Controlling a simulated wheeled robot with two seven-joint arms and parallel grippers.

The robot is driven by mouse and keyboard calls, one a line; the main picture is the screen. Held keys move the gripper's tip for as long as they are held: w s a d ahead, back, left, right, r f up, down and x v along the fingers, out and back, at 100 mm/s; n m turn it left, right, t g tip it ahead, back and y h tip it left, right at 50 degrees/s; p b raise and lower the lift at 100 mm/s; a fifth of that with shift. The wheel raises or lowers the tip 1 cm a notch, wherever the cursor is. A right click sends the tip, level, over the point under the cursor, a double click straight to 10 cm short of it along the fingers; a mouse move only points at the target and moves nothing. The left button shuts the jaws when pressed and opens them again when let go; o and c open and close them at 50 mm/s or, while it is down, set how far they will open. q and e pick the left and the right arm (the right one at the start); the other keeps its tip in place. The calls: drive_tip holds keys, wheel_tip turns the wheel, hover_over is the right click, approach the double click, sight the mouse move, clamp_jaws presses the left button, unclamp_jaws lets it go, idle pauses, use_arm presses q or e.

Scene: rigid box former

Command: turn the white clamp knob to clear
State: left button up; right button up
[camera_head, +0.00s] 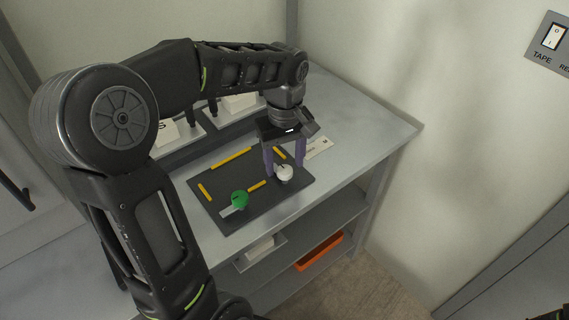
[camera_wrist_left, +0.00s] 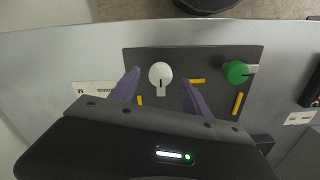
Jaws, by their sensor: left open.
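The white clamp knob (camera_head: 285,173) sits near the right side of a dark plate (camera_head: 227,216) on the grey bench. It also shows in the left wrist view (camera_wrist_left: 160,73), with a pale pointer toward the gripper. My left gripper (camera_head: 284,172) is open, its purple fingers pointing down close around or just behind the knob in the head view. In the left wrist view the fingers (camera_wrist_left: 159,76) lie on either side of the knob, with gaps. I cannot tell contact.
A green knob (camera_head: 240,199) with a pale pointer stands on the same plate, left of the white one. Yellow bars (camera_head: 231,158) mark the plate. A white label card (camera_head: 319,148) lies behind it. An orange tray (camera_head: 319,250) is on the shelf below. The bench's right end is clear.

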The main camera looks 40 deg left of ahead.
use_arm(q)
drive_tip(key=shift+f, duration=0.8)
clamp_jaws()
